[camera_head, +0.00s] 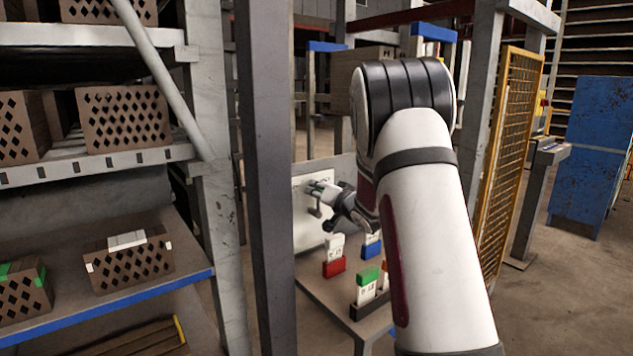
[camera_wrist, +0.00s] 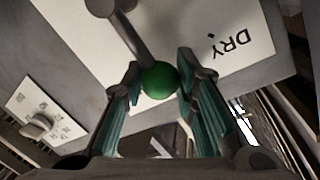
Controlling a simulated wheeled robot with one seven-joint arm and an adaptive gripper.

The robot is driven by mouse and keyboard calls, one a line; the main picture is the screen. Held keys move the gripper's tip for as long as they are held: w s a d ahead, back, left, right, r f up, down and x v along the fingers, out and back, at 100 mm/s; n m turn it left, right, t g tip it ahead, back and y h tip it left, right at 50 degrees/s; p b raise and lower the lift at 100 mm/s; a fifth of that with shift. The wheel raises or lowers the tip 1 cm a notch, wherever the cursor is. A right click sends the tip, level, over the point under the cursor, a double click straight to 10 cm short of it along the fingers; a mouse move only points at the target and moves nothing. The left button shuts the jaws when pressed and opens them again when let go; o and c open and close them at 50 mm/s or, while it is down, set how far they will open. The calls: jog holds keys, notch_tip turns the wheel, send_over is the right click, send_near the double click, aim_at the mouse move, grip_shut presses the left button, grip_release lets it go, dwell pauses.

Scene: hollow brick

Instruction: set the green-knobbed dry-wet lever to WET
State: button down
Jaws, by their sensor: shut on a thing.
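The green knob (camera_wrist: 158,82) sits at the end of a grey lever rod (camera_wrist: 128,35), between the two fingers of my gripper (camera_wrist: 160,73), which is shut on it. The rod runs up to a round pivot at the top of the wrist view. Behind it is a white plate (camera_wrist: 220,22) with the word DRY and a small mark, seen upside down. No WET word shows in the wrist view. In the head view my gripper (camera_head: 335,200) is at the white panel (camera_head: 306,232), and its fingers and my arm hide the knob there.
A second white plate with a dial (camera_wrist: 38,122) is at the left in the wrist view. Red, blue and green-marked blocks stand on a table (camera_head: 315,290) below the panel. A grey post (camera_head: 265,180) and brick-filled shelves (camera_head: 110,285) are left; a yellow mesh (camera_head: 505,140) is right.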

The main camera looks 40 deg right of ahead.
jog(key=shift+d+f+m+g+y+p, duration=0.2)
jog(key=shift+d+m+p, duration=0.65)
jog(key=shift+p, duration=0.6)
jog(key=shift+d+f+m+g+y+p, duration=0.1)
jog(key=shift+d+f+m+y+p, duration=0.3)
jog(key=shift+m+p, duration=0.9)
jog(key=shift+d+f+m+g+y+p, duration=0.1)
jog(key=shift+d+m+p, duration=0.7)
jog(key=shift+p, duration=0.85)
jog(key=shift+d+f, duration=0.1)
jog(key=c, duration=1.2)
grip_release()
jog(key=shift+c, duration=0.2)
jog(key=s+r, duration=0.2)
jog(key=s, duration=0.9)
jog(key=shift+s+a, duration=0.25)
jog(key=shift+s, duration=0.15)
jog(key=shift+r, duration=0.1)
